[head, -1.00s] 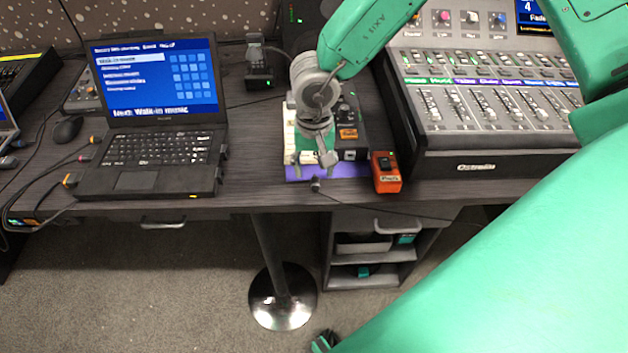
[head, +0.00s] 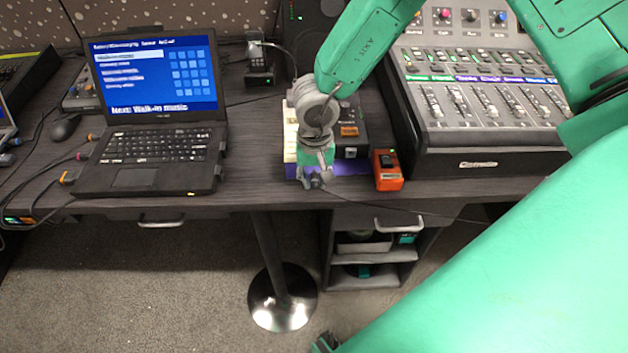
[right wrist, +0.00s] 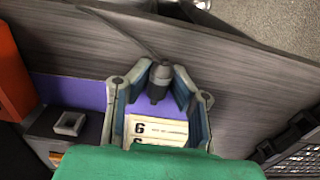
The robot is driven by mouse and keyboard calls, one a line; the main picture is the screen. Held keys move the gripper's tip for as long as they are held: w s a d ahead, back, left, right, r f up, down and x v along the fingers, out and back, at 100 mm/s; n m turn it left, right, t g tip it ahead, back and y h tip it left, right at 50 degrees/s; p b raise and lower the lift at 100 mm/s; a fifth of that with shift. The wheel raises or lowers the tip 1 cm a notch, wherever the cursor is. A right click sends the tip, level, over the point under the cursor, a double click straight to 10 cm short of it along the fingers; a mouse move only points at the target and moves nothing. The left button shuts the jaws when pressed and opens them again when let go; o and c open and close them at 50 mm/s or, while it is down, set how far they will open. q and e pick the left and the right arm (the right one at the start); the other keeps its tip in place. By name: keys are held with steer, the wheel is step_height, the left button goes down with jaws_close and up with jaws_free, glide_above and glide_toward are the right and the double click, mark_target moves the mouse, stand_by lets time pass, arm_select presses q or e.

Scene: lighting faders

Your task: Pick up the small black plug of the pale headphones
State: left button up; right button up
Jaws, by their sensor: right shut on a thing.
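The small black plug (right wrist: 160,79) shows in the right wrist view between my right gripper's fingertips, above the purple surface. Its thin cable (right wrist: 122,34) runs to the upper left there; in the head view the cable (head: 400,209) trails right past the desk's front edge. My right gripper (head: 315,179) is shut on the plug at the desk's front edge, and its fingers mostly hide the plug in the head view. I cannot make out the pale headphones themselves. My left gripper is not in view.
A black box (head: 349,125) and an orange box (head: 388,180) stand close right. A laptop (head: 160,140) is left, a fader console (head: 480,110) right. Bare desk (head: 255,160) lies between laptop and mat.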

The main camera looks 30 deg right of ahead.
mark_target(315, 177)
step_height(315, 177, up, 9)
steer(key=shift+d+p, duration=0.1)
steer(key=shift+p, duration=1.05)
steer(key=shift+s+r, duration=0.25)
steer(key=shift+r, duration=0.25)
steer(key=shift+s+a, duration=0.75)
steer(key=shift+s, duration=0.3)
